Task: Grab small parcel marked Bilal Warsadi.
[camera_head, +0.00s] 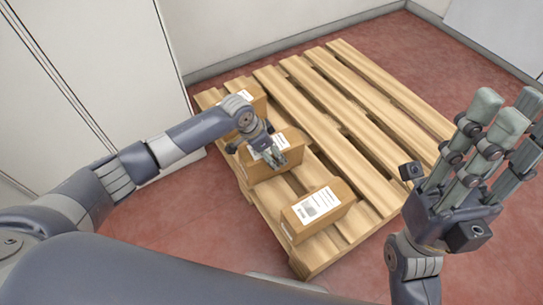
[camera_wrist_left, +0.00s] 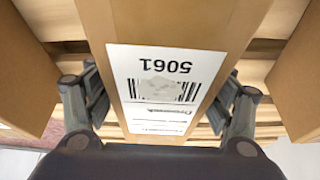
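Three brown cardboard parcels with white labels lie in a row on the pallet. My left gripper (camera_head: 272,156) is over the middle parcel (camera_head: 258,172). In the left wrist view that parcel (camera_wrist_left: 215,22) lies between my left fingers (camera_wrist_left: 165,100), which are spread along its two sides; firm contact is not clear. Its label (camera_wrist_left: 165,90) appears upside down, with 5061, a barcode and small print; I cannot read a name. The front parcel (camera_head: 322,214) has an unreadable label. The back parcel (camera_head: 258,101) is partly hidden by my left arm. My right gripper (camera_head: 500,112) is open, empty and raised at the right.
The wooden pallet (camera_head: 345,110) stands on a red floor (camera_head: 420,45), and its back and right slats are bare. A white cabinet or panel (camera_head: 95,65) stands at the left, with a pale wall behind. In the left wrist view neighbouring parcels (camera_wrist_left: 300,85) flank the middle one closely.

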